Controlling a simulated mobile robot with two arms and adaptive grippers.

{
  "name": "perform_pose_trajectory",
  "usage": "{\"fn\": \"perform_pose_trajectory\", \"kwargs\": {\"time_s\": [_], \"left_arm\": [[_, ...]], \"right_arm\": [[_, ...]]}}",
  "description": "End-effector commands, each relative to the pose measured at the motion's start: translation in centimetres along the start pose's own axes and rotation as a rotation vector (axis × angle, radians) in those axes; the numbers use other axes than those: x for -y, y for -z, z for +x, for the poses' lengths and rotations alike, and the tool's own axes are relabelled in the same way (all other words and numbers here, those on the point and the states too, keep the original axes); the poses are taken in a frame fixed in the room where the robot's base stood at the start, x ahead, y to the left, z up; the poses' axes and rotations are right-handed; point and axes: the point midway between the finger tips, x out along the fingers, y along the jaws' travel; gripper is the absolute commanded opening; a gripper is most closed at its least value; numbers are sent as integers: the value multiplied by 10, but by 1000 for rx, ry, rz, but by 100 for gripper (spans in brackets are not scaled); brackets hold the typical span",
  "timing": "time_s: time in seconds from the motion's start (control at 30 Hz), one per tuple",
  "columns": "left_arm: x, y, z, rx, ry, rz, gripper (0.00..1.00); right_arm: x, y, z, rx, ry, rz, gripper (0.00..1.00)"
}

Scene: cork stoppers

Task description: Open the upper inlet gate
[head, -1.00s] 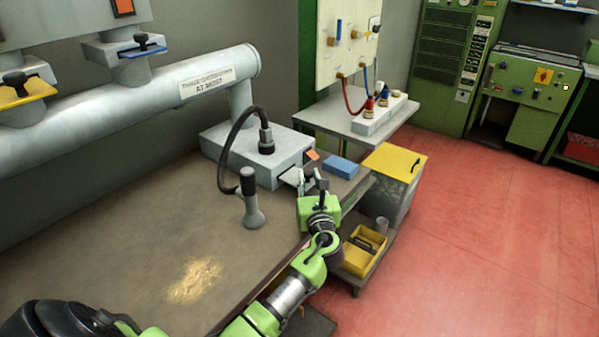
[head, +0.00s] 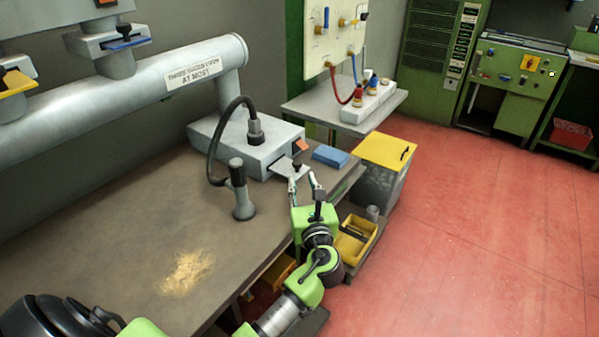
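A grey metal box (head: 252,143) stands on the bench's back right part. A light grey slide plate (head: 285,168) with a small dark knob sticks out of its front, and an orange tab (head: 301,145) sits above it. I cannot tell from labels which gate is the upper inlet one. Whether a fingertip touches the plate is too small to tell. My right gripper is not in view.
A blue block (head: 330,156) lies right of the box. A hose runs to an upright grey nozzle (head: 242,192). A big pipe (head: 130,105) carries blue (head: 125,43) and yellow (head: 15,83) slide gates. Sawdust (head: 187,272) lies on the bench (head: 120,215). A yellow-lidded bin (head: 386,151) stands beyond.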

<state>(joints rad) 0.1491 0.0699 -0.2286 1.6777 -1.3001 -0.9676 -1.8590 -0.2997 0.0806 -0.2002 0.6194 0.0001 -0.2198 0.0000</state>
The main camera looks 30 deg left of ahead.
Motion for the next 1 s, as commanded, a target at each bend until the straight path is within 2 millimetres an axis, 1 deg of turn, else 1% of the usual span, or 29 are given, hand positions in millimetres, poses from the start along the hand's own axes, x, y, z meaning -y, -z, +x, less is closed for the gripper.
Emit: {"fn": "perform_pose_trajectory", "kwargs": {"time_s": [0.03, 0.1, 0.2, 0.3, 0.47, 1.0], "left_arm": [[0, 1, -12, -2, 1, -1, 27], [0, 1, -24, -2, 1, -2, 27], [0, 1, -38, -1, 0, 0, 27], [0, 1, -46, -1, 0, 0, 27], [0, 0, -50, 0, -1, -1, 27], [0, 0, -50, -1, 0, 0, 27]], "right_arm": [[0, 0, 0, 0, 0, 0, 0], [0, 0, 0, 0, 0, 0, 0], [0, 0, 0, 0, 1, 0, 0], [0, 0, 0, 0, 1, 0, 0], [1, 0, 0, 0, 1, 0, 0], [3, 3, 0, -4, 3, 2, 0]]}}
